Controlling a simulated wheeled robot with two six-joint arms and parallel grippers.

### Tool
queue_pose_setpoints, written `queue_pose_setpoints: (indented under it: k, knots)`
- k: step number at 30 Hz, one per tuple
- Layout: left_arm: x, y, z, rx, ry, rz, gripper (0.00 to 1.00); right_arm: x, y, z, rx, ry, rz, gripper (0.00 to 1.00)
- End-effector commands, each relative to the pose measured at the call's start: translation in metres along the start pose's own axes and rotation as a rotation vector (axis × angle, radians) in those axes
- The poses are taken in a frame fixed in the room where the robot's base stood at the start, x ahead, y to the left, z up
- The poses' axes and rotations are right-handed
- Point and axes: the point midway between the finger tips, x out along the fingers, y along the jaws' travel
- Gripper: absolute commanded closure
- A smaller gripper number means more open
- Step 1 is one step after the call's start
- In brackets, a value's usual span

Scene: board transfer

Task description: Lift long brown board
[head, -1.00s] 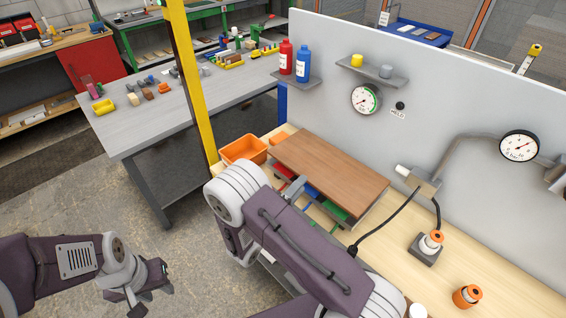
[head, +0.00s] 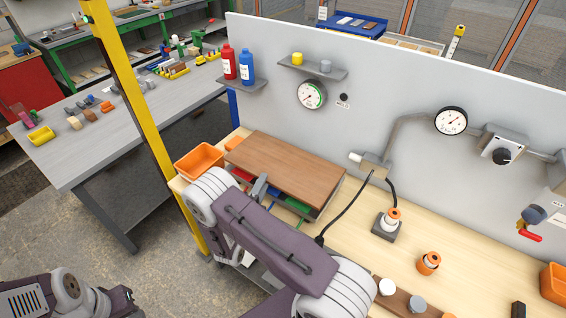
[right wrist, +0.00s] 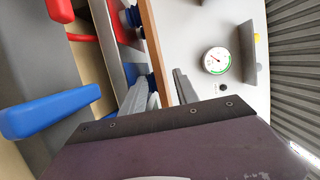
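In the right wrist view the board (right wrist: 152,40) shows edge-on as a thin brown strip. My right gripper (head: 258,188) is at the board's near long edge, left of its middle. In the right wrist view its two fingers (right wrist: 160,85) stand apart, one on each side of the board's edge, with small gaps seeming to show. My left gripper (head: 122,300) is low at the left, away from the bench; its fingers are too unclear to judge.
An orange bin (head: 199,162) stands left of the board. A black cable (head: 345,212) runs near its right end. A yellow post (head: 135,90) rises at the left. The grey panel (head: 400,90) stands behind.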

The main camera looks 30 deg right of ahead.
Motion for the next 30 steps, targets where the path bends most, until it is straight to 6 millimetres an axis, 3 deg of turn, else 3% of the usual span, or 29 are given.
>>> queue_pose_setpoints:
  k: [8,12,30]
  knots:
    - [-0.0009,0.0000,-0.0001,0.000,0.000,0.000,0.64,0.0075,0.0008,0.0000,-0.001,-0.001,0.000,0.64]
    - [-0.0009,0.0000,0.0000,0.000,0.000,0.000,0.64,0.0074,0.0007,-0.0001,-0.001,-0.001,0.000,1.00]
    - [-0.0009,0.0000,-0.0001,0.000,0.000,0.000,0.64,0.0074,0.0005,-0.0002,-0.001,0.000,0.000,1.00]
